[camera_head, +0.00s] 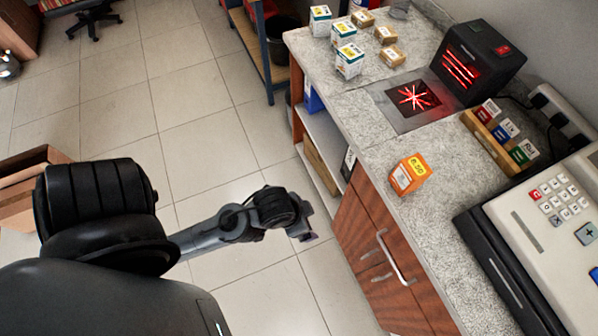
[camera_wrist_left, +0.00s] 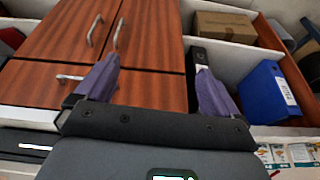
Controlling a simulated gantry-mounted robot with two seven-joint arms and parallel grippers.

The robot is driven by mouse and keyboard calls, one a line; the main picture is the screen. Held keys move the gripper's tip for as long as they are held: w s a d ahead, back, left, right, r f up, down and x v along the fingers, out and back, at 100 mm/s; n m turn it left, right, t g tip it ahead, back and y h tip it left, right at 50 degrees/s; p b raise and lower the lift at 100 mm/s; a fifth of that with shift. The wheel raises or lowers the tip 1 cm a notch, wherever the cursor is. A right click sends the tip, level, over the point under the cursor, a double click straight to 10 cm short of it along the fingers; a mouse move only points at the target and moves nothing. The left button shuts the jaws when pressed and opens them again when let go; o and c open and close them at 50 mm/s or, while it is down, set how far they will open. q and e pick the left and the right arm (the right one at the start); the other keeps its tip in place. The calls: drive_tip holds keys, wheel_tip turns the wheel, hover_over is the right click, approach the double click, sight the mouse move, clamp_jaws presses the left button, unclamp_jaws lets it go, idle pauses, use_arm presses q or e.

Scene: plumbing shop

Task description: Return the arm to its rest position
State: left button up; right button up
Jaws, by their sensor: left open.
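My left arm comes in from the left in the head view. It reaches out over the floor, and its gripper (camera_head: 303,236) is in front of the counter's cabinet doors, away from the counter top. In the left wrist view the two purple-grey fingers (camera_wrist_left: 155,78) are spread apart with nothing between them. The wooden cabinet doors (camera_wrist_left: 150,38) with metal handles show behind them. My right gripper is in neither view.
The counter (camera_head: 375,135) holds an orange box (camera_head: 410,173), a barcode scanner (camera_head: 478,60), several small boxes (camera_head: 349,60) and a cash register (camera_head: 545,220). A blue binder (camera_wrist_left: 268,92) and a cardboard box (camera_wrist_left: 225,26) sit in open shelves. The tiled floor (camera_head: 190,90) is largely clear.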

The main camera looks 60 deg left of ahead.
use_arm(q)
drive_tip(key=shift+s+a+g, duration=0.15)
drive_tip(key=shift+s+g, duration=0.15)
drive_tip(key=shift+s, duration=0.3)
wheel_tip(320, 180, up, 28)
drive_tip(key=p, duration=2.8)
